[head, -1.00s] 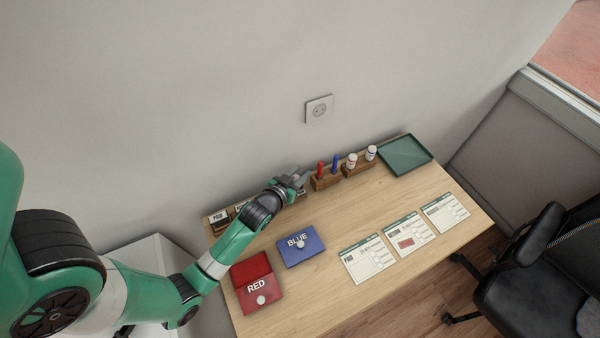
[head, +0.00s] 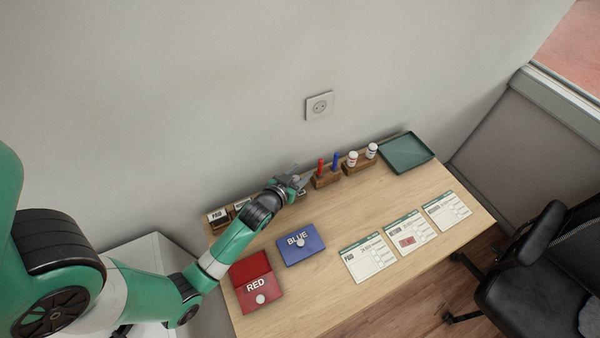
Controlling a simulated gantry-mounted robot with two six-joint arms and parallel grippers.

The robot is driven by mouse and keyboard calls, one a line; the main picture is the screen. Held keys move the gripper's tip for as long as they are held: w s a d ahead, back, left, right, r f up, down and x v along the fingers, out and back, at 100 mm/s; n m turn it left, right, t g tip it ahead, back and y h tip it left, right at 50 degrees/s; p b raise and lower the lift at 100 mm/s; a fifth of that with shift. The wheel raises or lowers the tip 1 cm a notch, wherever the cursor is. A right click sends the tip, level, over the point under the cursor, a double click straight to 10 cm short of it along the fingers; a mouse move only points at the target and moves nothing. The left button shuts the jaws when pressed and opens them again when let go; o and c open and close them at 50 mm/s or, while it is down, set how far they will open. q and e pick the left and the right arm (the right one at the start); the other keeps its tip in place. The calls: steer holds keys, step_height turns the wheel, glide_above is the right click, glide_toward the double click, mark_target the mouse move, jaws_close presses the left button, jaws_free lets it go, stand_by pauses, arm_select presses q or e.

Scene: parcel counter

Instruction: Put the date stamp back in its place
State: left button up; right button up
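My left gripper (head: 299,179) is at the back of the desk, over the right part of the stamp rack. Its fingers are small and partly hidden by the wrist, so I cannot tell whether they are open or shut. A stamp block labelled PAID (head: 218,216) stands in the rack's left end, with another stamp (head: 241,205) beside it. The date stamp cannot be clearly made out; my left arm covers the middle of the rack. My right gripper is not in view.
A red ink pad (head: 257,284) and a blue ink pad (head: 300,244) lie on the desk (head: 330,295). Forms (head: 368,258) lie at the right. A pen holder (head: 326,180), a bottle holder (head: 360,167) and a green tray (head: 406,153) stand along the back.

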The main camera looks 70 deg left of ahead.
arm_select(q)
steer(key=shift+s+d+r+p, duration=0.3)
steer(key=shift+s+p, duration=0.1)
steer(key=shift+p, duration=0.1)
steer(key=shift+p+v, duration=1.05)
steer(key=shift+v, duration=0.95)
steer(key=o, duration=0.6)
steer(key=shift+f, duration=0.1)
steer(key=shift+c, duration=0.2)
steer(key=shift+s, duration=0.1)
steer(key=shift+s+d, duration=0.1)
steer(key=p+v, duration=0.1)
steer(key=v, duration=1)
steer(key=shift+d, duration=0.1)
